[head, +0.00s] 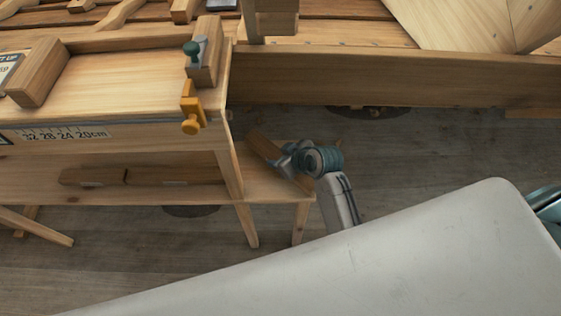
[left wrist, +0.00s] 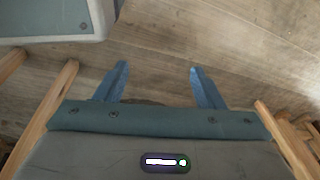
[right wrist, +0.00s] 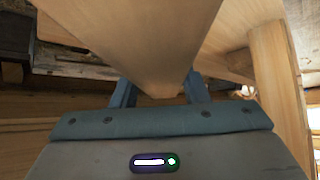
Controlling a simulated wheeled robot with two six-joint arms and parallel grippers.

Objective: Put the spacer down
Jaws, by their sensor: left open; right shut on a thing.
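My right gripper (head: 284,160) is low beside the workbench, shut on the spacer (head: 262,146), a plain wooden block. The block is tilted in the head view and lies over the low wooden stand (head: 262,189) at the bench's right end. I cannot tell whether it touches the stand. In the right wrist view the spacer (right wrist: 135,35) fills the top middle, its end between the fingers (right wrist: 160,91). My left gripper (left wrist: 161,84) shows only in the left wrist view. It is open and empty above the plank floor.
The workbench (head: 130,100) stands at left with a wooden block (head: 40,72), an orange clamp (head: 191,108) and a ruler strip (head: 65,134). Blocks (head: 95,177) lie on its lower shelf. A hull plank (head: 400,80) crosses behind. Wooden legs flank my left gripper. The floor (head: 440,150) at right is clear.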

